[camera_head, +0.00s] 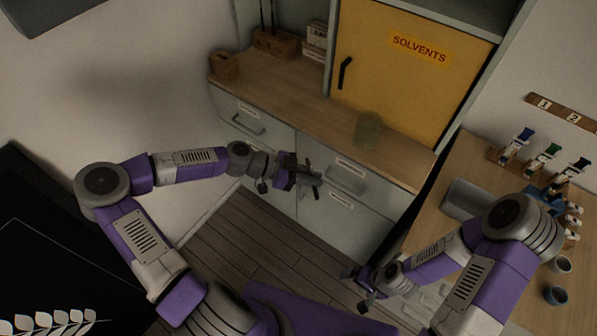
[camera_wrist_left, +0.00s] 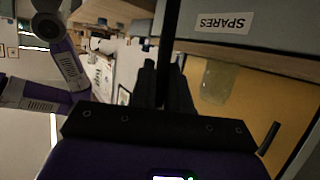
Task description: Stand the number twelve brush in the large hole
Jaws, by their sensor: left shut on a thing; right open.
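My left gripper (camera_head: 312,182) is in front of the pale drawer fronts, below the counter edge. In the left wrist view its dark fingers (camera_wrist_left: 166,85) are shut on a thin dark rod (camera_wrist_left: 169,35), which looks like a brush handle. Its number and bristles cannot be made out. A wooden block (camera_head: 275,43) with thin dark sticks standing in it is at the back of the counter. A smaller wooden block (camera_head: 222,66) is at the counter's left end. Hole sizes cannot be told in either. My right gripper (camera_head: 367,290) is open and low, left of the right-hand table.
A translucent jar (camera_head: 368,130) stands on the counter before the yellow solvents cabinet (camera_head: 395,75). Drawer handles (camera_head: 347,180) stick out near my left gripper. The right-hand table holds a bottle rack (camera_head: 497,157), a grey tray (camera_head: 464,200) and cups (camera_head: 555,295). The counter's middle is clear.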

